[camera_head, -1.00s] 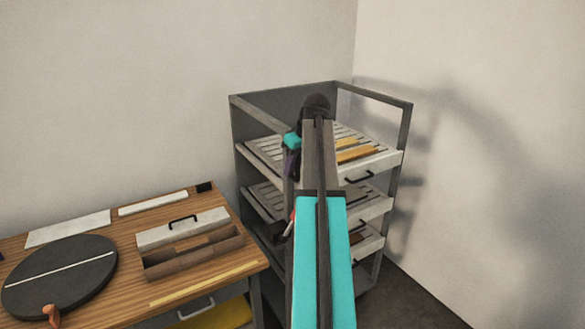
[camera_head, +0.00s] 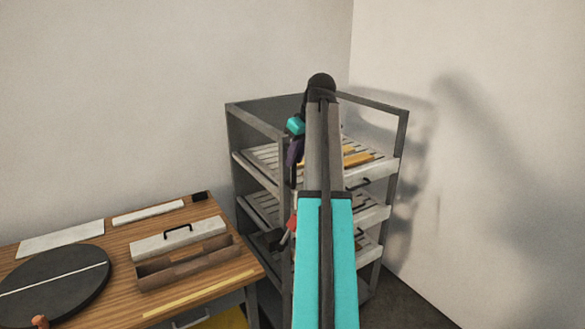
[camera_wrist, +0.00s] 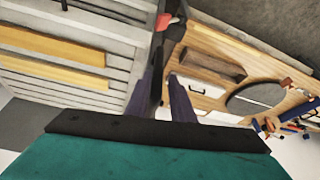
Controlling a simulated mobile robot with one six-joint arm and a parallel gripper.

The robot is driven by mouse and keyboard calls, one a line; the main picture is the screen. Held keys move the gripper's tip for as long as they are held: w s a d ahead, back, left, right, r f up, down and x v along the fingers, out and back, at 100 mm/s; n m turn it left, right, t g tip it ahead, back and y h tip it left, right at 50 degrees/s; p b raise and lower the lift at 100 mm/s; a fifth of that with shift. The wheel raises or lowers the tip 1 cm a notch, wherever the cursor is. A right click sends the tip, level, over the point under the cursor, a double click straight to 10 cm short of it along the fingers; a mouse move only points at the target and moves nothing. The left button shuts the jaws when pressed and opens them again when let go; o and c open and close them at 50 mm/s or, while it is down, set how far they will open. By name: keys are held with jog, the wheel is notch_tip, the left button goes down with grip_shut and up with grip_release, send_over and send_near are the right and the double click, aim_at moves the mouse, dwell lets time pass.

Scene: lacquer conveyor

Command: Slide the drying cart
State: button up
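The drying cart (camera_head: 254,121) is a grey open frame with several slatted trays, standing near the corner. Its slatted tray also fills the left of the wrist view (camera_wrist: 116,46). My arm crosses in front of the cart and hides its middle. My gripper (camera_head: 290,226) hangs down at the cart's near left side, partly hidden by my arm.
Yellow strips (camera_head: 358,159) lie on the cart's top tray. A wooden workbench (camera_head: 120,256) stands left of the cart, with a grey toolbox (camera_head: 180,240) and a round dark turntable (camera_head: 50,283). Walls stand close behind and right of the cart. Floor shows at the lower right.

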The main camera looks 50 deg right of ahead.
jog(key=b+v, duration=0.1)
jog(key=v, duration=0.5)
dwell(0.8)
